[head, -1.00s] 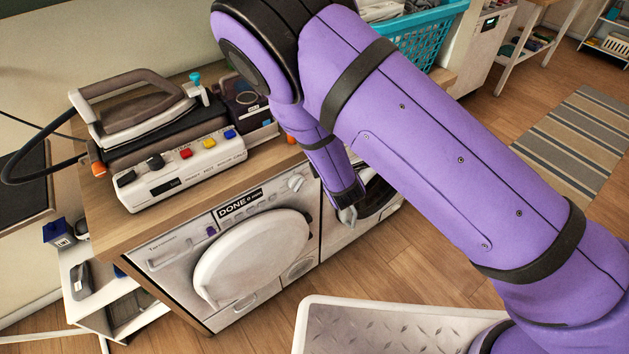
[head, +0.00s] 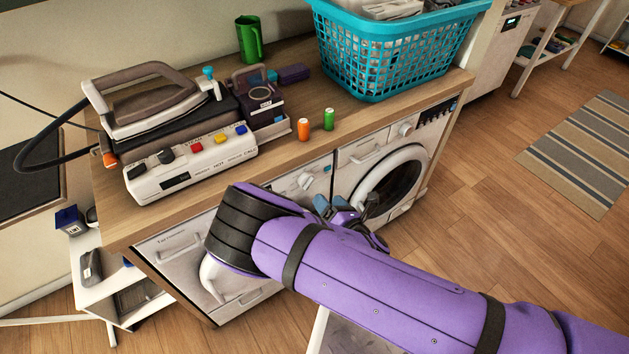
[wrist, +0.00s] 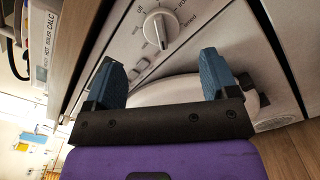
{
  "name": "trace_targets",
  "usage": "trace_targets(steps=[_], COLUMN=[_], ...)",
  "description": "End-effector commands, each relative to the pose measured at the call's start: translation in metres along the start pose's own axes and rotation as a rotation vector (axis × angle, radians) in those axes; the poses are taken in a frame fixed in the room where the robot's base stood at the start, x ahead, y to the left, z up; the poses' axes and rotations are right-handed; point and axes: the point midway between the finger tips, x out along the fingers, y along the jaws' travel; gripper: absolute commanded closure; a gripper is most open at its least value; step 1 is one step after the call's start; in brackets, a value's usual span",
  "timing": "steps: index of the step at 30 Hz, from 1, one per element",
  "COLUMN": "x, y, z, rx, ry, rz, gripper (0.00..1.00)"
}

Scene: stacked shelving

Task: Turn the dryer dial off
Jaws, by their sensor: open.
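The dryer is the left machine under the wooden counter, and its white front panel (head: 165,248) is partly hidden by my arm. Its white dial (head: 305,180) shows beside my gripper. In the wrist view the dial (wrist: 160,28) is large, with a raised grip bar and printed marks around it. My gripper (head: 331,204) is in front of the dryer's upper right. In the wrist view my gripper (wrist: 158,62) has its blue fingers apart with nothing between them, and the dial lies ahead of the gap, apart from both fingers. My arm hides most of the round door.
A washer (head: 420,135) adjoins on the right. Open floor lies further right.

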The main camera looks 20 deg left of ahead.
Motion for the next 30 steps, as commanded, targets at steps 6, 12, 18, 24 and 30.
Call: trace_targets(steps=[6,12,18,24,30], x=[0.04,0.071,0.087,0.091,0.091], y=[0.0,0.0,0.0,0.0,0.0], z=[0.002,0.001,0.001,0.001,0.001], rx=[0.002,0.002,0.002,0.002,0.002], ry=[-0.003,-0.002,-0.001,0.0,-0.001], rz=[0.001,0.0,-0.002,-0.002,-0.002], gripper=[0.2,0.2,0.2,0.2,0.32])
